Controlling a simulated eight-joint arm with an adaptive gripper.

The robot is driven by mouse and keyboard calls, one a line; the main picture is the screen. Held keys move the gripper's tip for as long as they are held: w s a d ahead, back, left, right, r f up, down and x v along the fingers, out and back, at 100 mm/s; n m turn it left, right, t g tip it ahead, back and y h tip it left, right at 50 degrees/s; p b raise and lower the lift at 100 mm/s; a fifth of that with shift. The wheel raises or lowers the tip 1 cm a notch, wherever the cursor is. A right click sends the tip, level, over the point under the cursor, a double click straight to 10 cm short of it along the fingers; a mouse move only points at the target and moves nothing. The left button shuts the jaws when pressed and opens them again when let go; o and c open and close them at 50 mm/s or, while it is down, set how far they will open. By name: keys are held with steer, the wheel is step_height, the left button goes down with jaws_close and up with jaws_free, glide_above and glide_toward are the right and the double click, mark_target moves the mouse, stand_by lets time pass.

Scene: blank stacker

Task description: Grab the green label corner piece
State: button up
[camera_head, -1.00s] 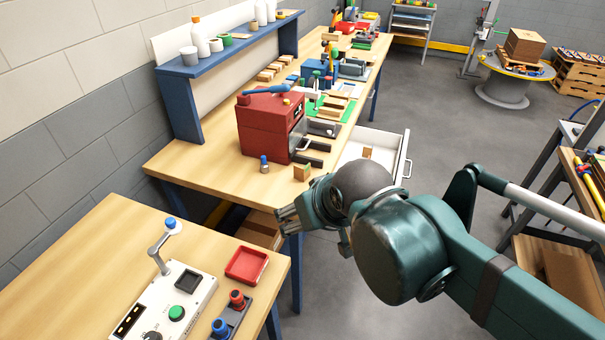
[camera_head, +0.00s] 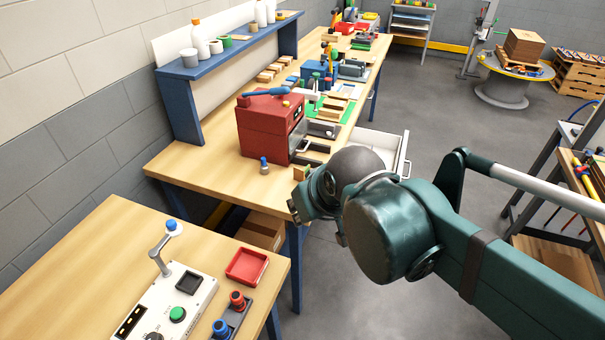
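A small wooden block (camera_head: 299,172) with a hint of green stands at the front edge of the long workbench, right of the red machine. It may be the green label corner piece, but its label is too small to read. My gripper (camera_head: 294,211) is just in front of and below this block in the picture, past the bench edge. It points left, and its wrist partly covers the block. The fingers are mostly hidden, so I cannot tell whether they are open or shut.
The red machine (camera_head: 267,126) and a small blue-topped peg (camera_head: 264,166) stand beside the block. An open white drawer (camera_head: 401,155) juts out behind my arm. A nearer table holds a control box (camera_head: 168,303) and a red tray (camera_head: 247,266).

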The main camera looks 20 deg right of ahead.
steer(key=w+d+r+n+g+p, duration=0.1)
steer(key=w+d+r+g+p, duration=0.1)
steer(key=w+r+p, duration=0.35)
steer(key=n+g+p, duration=0.5)
steer(key=p, duration=0.7)
glide_above(299, 169)
step_height(299, 169, down, 12)
steer(key=shift+a+r, duration=0.15)
steer(key=shift+r, duration=0.05)
steer(key=shift+f, duration=1.3)
steer(key=shift+f, duration=0.1)
steer(key=shift+d+f, duration=0.2)
steer(key=shift+f, duration=2.3)
